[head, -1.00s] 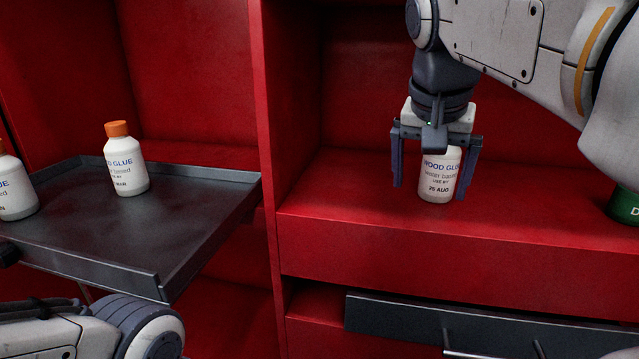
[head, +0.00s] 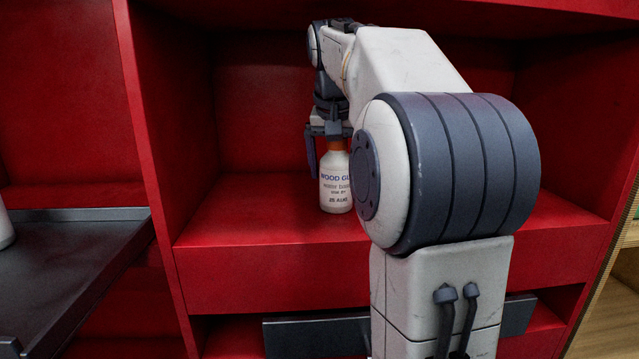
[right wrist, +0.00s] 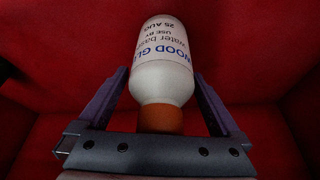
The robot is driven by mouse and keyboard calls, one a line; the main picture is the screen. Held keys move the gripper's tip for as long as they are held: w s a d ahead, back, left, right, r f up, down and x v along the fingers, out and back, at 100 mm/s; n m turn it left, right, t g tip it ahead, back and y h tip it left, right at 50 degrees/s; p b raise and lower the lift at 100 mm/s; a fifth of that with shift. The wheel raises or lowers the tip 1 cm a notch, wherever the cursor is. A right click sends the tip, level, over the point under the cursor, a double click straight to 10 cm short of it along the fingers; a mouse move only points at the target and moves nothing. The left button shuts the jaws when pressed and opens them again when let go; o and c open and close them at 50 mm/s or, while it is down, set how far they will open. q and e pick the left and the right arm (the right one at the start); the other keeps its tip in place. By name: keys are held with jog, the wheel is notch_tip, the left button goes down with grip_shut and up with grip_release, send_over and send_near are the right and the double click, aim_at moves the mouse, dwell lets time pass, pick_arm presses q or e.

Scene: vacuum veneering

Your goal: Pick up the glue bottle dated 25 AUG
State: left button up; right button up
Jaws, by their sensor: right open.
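The white glue bottle dated 25 AUG (head: 335,187), with an orange cap, stands upright on the red shelf. My forearm hides part of its right side in the head view. My right gripper (head: 333,165) points down at it from above, one finger visible left of the bottle and the other hidden. In the right wrist view, the bottle (right wrist: 163,75) lies between the two open fingers of the right gripper (right wrist: 155,82), with a gap on each side. Its cap is close to the palm. My left gripper is out of view.
The red shelf (head: 240,230) has side walls and a back wall around the bottle. A dark grey tray (head: 85,245) is at the left, with part of another white bottle (head: 5,228) at the picture edge. My right arm hides the shelf's right part.

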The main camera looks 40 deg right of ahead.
jog(key=shift+f, duration=0.3)
grip_shut()
